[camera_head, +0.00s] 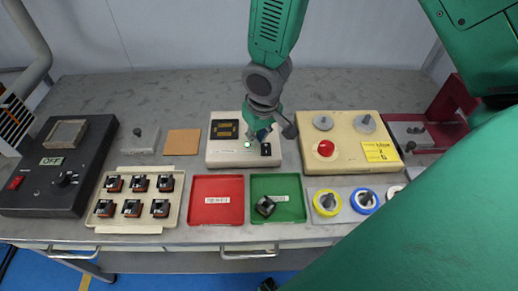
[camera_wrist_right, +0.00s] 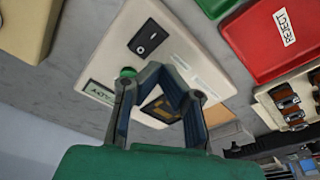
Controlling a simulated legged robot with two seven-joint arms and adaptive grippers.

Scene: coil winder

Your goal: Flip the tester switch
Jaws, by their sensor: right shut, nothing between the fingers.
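The tester is a cream box (camera_head: 221,154) at the middle of the table, with a dark display window, a glowing green lamp (camera_head: 248,144) and a black rocker switch (camera_head: 266,149). In the right wrist view the tester (camera_wrist_right: 190,60) lies tilted, with the switch (camera_wrist_right: 148,37) beyond my fingers and the green lamp (camera_wrist_right: 128,73) beside them. My right gripper (camera_head: 258,132) is shut and empty above the tester, close to the lamp and switch. It hides part of the tester's top. Contact with the switch cannot be told. My left gripper is not in view.
A red tray (camera_head: 217,217) and a green tray (camera_head: 290,213) with one coil part stand in front. A parts tray (camera_head: 148,222) and a black OFF box (camera_head: 95,160) are left. A cream panel with a red button (camera_head: 326,148) is right, near wire spools (camera_head: 327,203).

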